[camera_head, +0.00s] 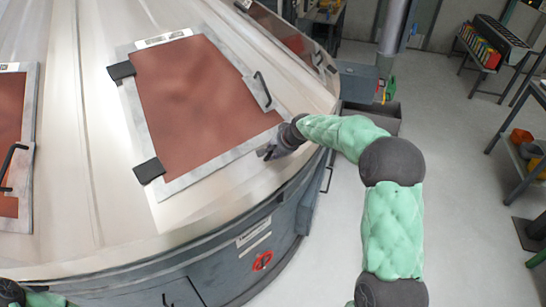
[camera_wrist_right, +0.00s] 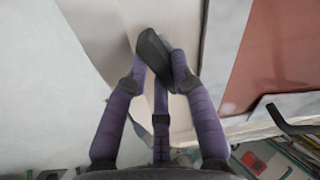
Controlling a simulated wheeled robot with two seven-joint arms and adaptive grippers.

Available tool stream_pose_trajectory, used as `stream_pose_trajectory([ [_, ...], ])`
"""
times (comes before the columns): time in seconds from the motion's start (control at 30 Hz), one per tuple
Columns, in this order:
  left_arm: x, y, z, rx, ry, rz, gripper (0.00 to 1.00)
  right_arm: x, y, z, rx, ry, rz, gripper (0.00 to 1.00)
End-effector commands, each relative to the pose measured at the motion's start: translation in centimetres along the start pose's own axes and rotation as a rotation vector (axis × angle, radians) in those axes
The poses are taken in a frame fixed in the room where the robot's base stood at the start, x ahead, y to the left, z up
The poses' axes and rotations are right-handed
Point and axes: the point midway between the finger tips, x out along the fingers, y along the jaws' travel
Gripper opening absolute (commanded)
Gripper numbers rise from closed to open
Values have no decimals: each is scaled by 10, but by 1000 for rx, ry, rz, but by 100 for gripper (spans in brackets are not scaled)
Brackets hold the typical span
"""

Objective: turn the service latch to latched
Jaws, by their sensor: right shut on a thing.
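My right gripper (camera_head: 272,152) is at the lower right edge of the reddish-brown panel (camera_head: 190,100) on the big sloped metal housing. In the right wrist view, its purple fingers (camera_wrist_right: 160,68) are closed around a dark, bar-shaped handle, which appears to be the service latch (camera_wrist_right: 152,46). The handle stands out from the pale metal surface. In the head view the gripper hides the latch, so its turn angle cannot be told there. Only part of my left arm shows at the lower left; its gripper is out of view.
The panel has a black pull handle (camera_head: 263,91) on its right and two dark hinge blocks (camera_head: 149,170) on its left. A second panel (camera_head: 10,150) is at far left. A grey open box (camera_head: 373,117) stands behind my right arm. The floor at right is mostly clear.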

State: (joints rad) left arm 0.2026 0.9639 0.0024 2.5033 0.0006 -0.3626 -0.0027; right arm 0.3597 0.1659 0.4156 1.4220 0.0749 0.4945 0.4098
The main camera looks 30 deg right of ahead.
Motion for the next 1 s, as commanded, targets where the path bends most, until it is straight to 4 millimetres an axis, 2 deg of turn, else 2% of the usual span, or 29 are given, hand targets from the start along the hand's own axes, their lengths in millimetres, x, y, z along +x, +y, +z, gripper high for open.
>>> stream_pose_trajectory([
  [0.03,7,-2,0,0,0,0,0,2,1,0,-46,2,-1,0],
  [0.4,32,-12,-1,0,0,0,0,2,0,-1,-398,1,-1,0],
  [1.0,65,-23,-2,0,0,0,0,2,-3,-2,-928,0,0,0],
])
